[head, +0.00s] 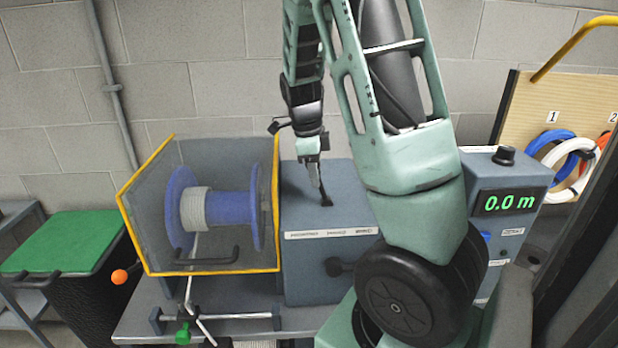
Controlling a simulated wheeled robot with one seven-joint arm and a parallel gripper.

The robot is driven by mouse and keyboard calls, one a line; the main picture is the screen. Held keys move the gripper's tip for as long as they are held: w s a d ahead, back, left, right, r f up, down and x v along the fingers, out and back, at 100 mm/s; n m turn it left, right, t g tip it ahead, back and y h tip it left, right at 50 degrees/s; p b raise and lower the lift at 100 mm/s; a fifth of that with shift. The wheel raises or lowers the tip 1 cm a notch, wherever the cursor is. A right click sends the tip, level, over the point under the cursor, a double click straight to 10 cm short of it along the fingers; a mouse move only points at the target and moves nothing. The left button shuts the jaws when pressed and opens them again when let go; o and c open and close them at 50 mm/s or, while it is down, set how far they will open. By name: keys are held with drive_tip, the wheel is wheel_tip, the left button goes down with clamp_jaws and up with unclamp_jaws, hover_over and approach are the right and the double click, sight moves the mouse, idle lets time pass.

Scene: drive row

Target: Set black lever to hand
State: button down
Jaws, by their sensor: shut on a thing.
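The black lever (326,200) stands on top of the grey drive box (310,262), near its middle, and leans a little. My gripper (320,182) comes down from above and is shut on the lever's upper part. The fingertips are small and partly merge with the dark lever. A white label strip (332,233) runs along the box's upper front edge; its words are too small to read, so I cannot tell which mark the lever points at.
Left of the box, a yellow-edged guard (205,268) encloses a blue spool (181,207). At right, a display (508,202) reads 0.0 m. My arm hides the box's right part.

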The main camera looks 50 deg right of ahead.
drive_tip(key=shift+s+d+r+t+y+b, duration=0.15)
drive_tip(key=shift+s+d+t+y+b, duration=0.4)
drive_tip(key=shift+t+b, duration=0.2)
drive_tip(key=shift+s+d+r+t+y+b, duration=0.15)
drive_tip(key=shift+s+d+t+y+b, duration=0.35)
drive_tip(key=shift+t+b, duration=0.2)
drive_tip(key=shift+s, duration=0.1)
drive_tip(key=c, duration=1)
unclamp_jaws()
drive_tip(key=r, duration=0.5)
drive_tip(key=s+r+b, duration=0.1)
drive_tip(key=r, duration=0.5)
drive_tip(key=s+d+r, duration=0.1)
drive_tip(key=r, duration=0.5)
drive_tip(key=shift+s+d+r, duration=0.1)
drive_tip(key=shift+s, duration=0.1)
